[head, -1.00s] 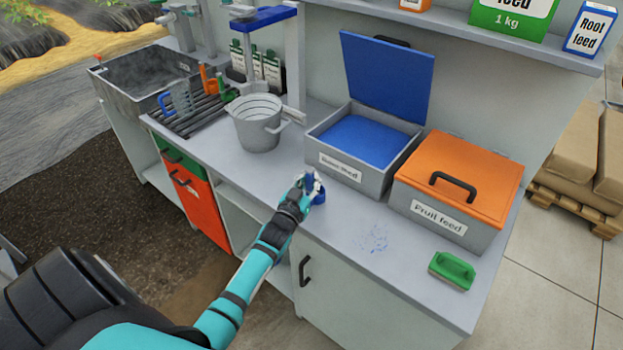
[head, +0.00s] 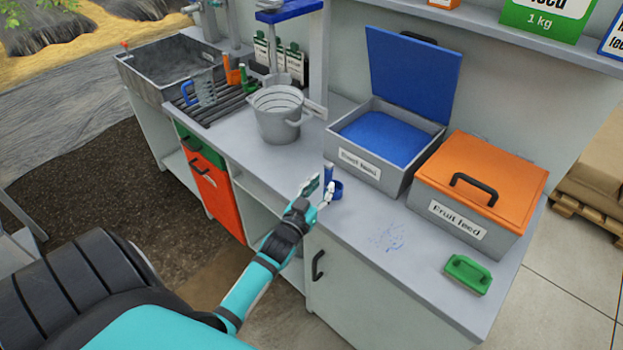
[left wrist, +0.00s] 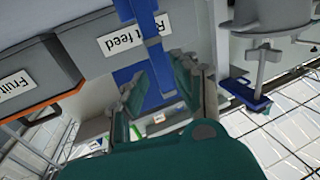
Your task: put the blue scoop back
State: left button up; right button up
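The blue scoop (head: 335,187) is on the grey counter in front of the open feed bin, its handle pointing up. My left gripper (head: 318,192) is at the scoop, just left of it, with its fingers apart. In the left wrist view the scoop (left wrist: 150,50) shows as a blue strip between the spread fingers of the left gripper (left wrist: 165,95); I see a gap beside it. Whether a finger touches it I cannot tell. The open bin (head: 367,176) has a raised blue lid (head: 415,80) and blue feed inside. My right gripper is not in view.
An orange-lidded "Fruit feed" bin (head: 460,222) stands right of the open bin. A green brush (head: 468,274) and spilled blue grains (head: 388,240) lie on the counter front. A grey bucket (head: 278,118) stands to the left, near a sink (head: 165,70).

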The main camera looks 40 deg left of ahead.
pick_arm(q)
jog(key=s+d, duration=0.1)
jog(key=s, duration=0.5)
jog(key=shift+s, duration=0.15)
jog(key=s+d+f+m+g+h, duration=0.1)
jog(key=s+d+f+g, duration=0.2)
jog(key=f, duration=0.7)
jog(key=s+d+f+g+h, duration=0.15)
jog(key=s+f, duration=0.25)
jog(key=f, duration=0.5)
jog(key=s+d+f+m+g, duration=0.1)
jog(key=s+d+f+g, duration=0.2)
jog(key=f, duration=0.7)
jog(key=s+d+f+m+g, duration=0.1)
jog(key=s+f+g, duration=0.2)
jog(key=s+f, duration=0.3)
jog(key=s+d+f+g, duration=0.2)
jog(key=s+f, duration=0.4)
jog(key=s, duration=0.8)
jog(key=s+d+f+m+g, duration=0.1)
jog(key=s+f+g, duration=0.3)
jog(key=s, duration=0.6)
notch_tip(320, 180, down, 2)
jog(key=shift+s+d+f+m+h, duration=0.15)
jog(key=shift+s+d+m+h, duration=0.1)
jog(key=shift+d+m+h, duration=0.1)
